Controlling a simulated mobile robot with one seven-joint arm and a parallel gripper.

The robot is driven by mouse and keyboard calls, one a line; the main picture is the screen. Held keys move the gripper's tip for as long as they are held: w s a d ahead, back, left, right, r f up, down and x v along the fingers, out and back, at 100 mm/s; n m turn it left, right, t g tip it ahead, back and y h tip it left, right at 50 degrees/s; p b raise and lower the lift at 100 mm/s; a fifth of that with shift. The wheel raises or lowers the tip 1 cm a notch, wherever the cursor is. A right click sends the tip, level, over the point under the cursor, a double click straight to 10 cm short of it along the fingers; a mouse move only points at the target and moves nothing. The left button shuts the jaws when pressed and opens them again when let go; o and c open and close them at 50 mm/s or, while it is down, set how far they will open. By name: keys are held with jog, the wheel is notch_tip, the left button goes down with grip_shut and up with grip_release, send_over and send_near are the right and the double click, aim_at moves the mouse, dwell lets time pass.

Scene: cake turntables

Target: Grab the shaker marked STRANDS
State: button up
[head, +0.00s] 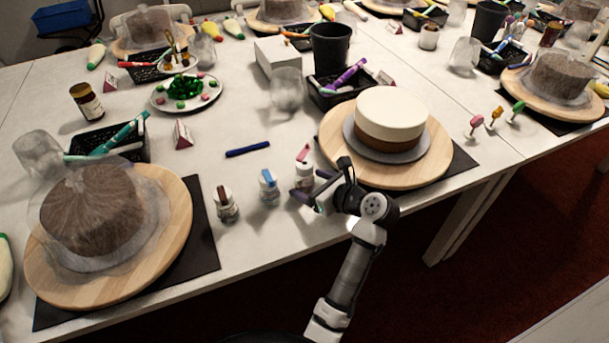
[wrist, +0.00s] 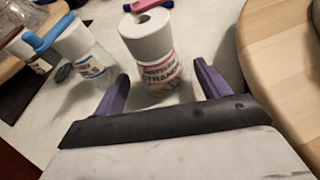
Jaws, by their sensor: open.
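The shaker marked STRANDS (wrist: 158,75) has a white cap and a clear body with a red and white label. It stands upright on the table, just ahead of my gripper in the wrist view. In the head view the shaker with a pink top (head: 304,175) stands beside my gripper (head: 312,196). My gripper's purple fingers (wrist: 162,90) are open, one on each side of the shaker's lower body. I cannot tell whether either finger touches it.
A blue-topped shaker (head: 269,188) and a brown-topped shaker (head: 226,204) stand to the left. A wooden turntable (head: 437,164) with a cream-topped cake (head: 390,115) is close on the right. A blue pen (head: 247,149) lies behind the shakers.

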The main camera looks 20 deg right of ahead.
jog(key=shift+x, duration=1.25)
jog(key=shift+r, duration=0.1)
jog(key=c, duration=1.2)
jog(key=shift+r, duration=0.15)
